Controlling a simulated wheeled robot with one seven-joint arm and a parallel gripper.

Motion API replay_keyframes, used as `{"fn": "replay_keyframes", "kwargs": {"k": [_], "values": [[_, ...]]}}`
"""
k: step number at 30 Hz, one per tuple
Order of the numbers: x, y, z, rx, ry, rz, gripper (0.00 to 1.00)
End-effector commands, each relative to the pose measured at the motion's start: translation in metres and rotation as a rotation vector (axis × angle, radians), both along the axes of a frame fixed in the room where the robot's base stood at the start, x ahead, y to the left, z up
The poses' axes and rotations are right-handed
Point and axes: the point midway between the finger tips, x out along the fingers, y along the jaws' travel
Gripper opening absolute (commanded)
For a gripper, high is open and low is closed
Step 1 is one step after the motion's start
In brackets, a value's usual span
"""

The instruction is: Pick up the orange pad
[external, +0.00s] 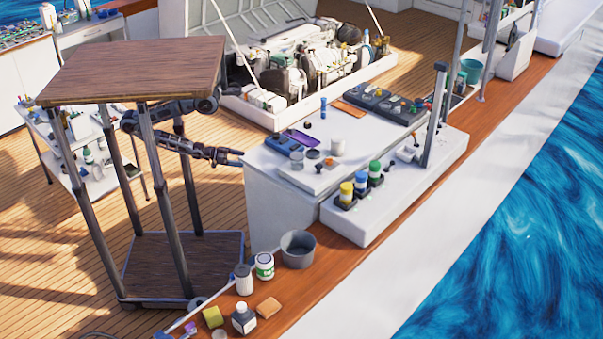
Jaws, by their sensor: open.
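A flat orange pad (347,109) lies on the white console top, near its back edge, beside a dark tray of small coloured items. A second orange-tan block (268,307), like a sponge, lies on the wooden ledge at the bottom. My gripper (241,157) is at the left edge of the console, well apart from both. It points right and holds nothing that I can see. Its fingers are small and partly lost against the console. Part of my arm is hidden behind the wooden-topped stand (135,68).
On the console are a blue tray (283,146), a purple-screened device (301,139), a white cup (338,146) and several bottles. A grey pot (298,249) and cans crowd the ledge. An open engine hatch (300,80) lies behind.

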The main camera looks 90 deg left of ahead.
Motion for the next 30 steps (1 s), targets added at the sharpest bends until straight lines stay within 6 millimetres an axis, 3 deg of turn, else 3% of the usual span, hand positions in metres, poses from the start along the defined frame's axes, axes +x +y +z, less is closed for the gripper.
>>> {"fn": "replay_keyframes", "kwargs": {"k": [3,10,13,23,30], "values": [[0.000,0.000,0.000,0.000,0.000,0.000,0.99],[0.001,-0.001,-0.001,0.001,-0.002,-0.004,1.00],[0.009,-0.017,-0.012,0.012,-0.021,-0.053,1.00],[0.071,-0.121,-0.063,-0.073,-0.146,-0.288,1.00],[0.115,-0.219,-0.084,-0.202,-0.227,-0.474,1.00]]}}
